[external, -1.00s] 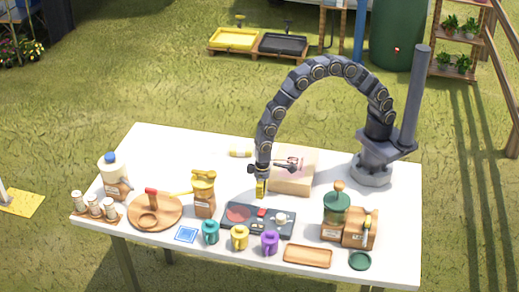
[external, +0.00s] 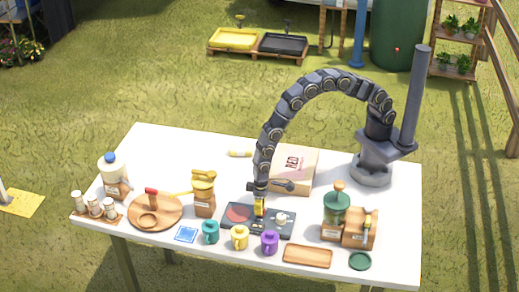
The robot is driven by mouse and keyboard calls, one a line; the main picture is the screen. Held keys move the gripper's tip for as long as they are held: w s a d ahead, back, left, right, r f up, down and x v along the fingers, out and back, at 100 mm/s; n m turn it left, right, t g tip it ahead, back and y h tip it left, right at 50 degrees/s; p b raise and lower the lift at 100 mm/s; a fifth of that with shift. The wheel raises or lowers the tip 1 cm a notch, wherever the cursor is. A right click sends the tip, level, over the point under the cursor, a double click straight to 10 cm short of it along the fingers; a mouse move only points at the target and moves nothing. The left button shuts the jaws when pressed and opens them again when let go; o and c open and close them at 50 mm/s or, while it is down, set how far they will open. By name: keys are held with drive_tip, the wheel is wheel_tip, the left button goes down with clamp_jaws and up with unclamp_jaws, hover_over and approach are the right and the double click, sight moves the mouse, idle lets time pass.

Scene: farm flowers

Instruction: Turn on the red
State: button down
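A dark flat panel (external: 277,231) lies near the middle of the white table, with a red disc (external: 238,213) on its left part and a small pale knob-like piece (external: 281,218) on its right part. My gripper (external: 260,211), with yellow fingertips, points down over the panel between the disc and the pale piece. It covers the spot where a small red piece showed on the panel earlier. I cannot tell whether it touches the panel. The fingers are too small to tell open from shut.
A box marked RED (external: 298,166) stands behind my gripper. Teal (external: 210,232), yellow (external: 239,237) and purple (external: 270,243) mugs stand along the panel's front. A brown jar (external: 204,198) is left, a green-topped grinder (external: 336,212) right.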

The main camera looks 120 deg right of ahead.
drive_tip(key=shift+w+a+f+g+h, duration=0.1)
drive_tip(key=shift+f+g+h, duration=0.15)
drive_tip(key=shift+g+h, duration=0.05)
drive_tip(key=shift+a+f, duration=0.25)
drive_tip(key=shift+f, duration=0.05)
drive_tip(key=shift+a+f, duration=0.15)
idle(1.1)
drive_tip(key=shift+s+d, duration=0.8)
drive_tip(key=shift+s, duration=0.15)
drive_tip(key=shift+g, duration=0.3)
wheel_tip(320, 180, up, 15)
drive_tip(key=d, duration=0.1)
drive_tip(key=shift+s+d, duration=0.15)
drive_tip(key=shift+f, duration=0.1)
